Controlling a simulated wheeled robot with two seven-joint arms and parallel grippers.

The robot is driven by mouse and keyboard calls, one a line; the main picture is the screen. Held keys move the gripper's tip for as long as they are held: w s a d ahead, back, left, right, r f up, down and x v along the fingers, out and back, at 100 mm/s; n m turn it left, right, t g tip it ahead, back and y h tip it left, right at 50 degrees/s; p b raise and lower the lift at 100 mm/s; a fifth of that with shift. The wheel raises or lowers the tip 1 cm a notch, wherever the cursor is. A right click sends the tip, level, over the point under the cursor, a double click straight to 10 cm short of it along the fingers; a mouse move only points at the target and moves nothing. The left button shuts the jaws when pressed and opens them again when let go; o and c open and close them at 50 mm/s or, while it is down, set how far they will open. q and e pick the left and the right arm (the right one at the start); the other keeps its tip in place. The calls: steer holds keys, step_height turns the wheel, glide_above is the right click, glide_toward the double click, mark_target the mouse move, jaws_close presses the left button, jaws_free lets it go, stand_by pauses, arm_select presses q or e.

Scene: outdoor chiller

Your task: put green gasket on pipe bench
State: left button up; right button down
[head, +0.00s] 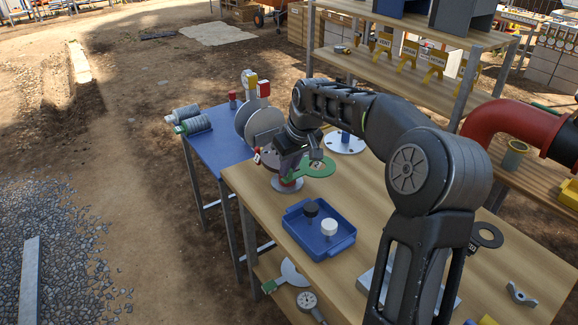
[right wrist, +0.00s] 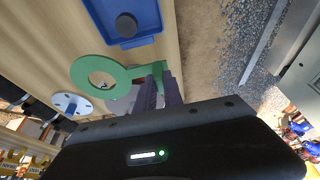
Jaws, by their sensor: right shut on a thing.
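The green gasket (head: 326,171) is a flat ring with a tab. My right gripper (head: 300,160) is shut on its tab and holds the ring out over the far left part of the wooden bench (head: 400,215). The ring (right wrist: 79,75) and the fingers (right wrist: 160,88) on its tab also show in the right wrist view. A blue-topped bench (head: 212,152) adjoins at the left; I cannot tell which is the pipe bench. My left gripper is not in view.
A blue tray (head: 345,243) with a black and a white knob sits on the wooden bench. A white flange (head: 344,146) stands behind the gasket. Round discs (head: 262,122) stand left of the gripper. A shelf rack (head: 440,85) and red pipe (head: 505,120) are behind.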

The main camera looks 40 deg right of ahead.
steer(key=s+a+f, duration=0.2)
steer(key=a+f, duration=0.3)
steer(key=a, duration=0.6)
steer(key=s+a+f, duration=0.1)
steer(key=a+f, duration=0.4)
steer(key=a, duration=0.7)
steer(key=shift+s+a+f+b, duration=0.2)
steer(key=shift+s+b, duration=0.1)
steer(key=shift+s, duration=0.1)
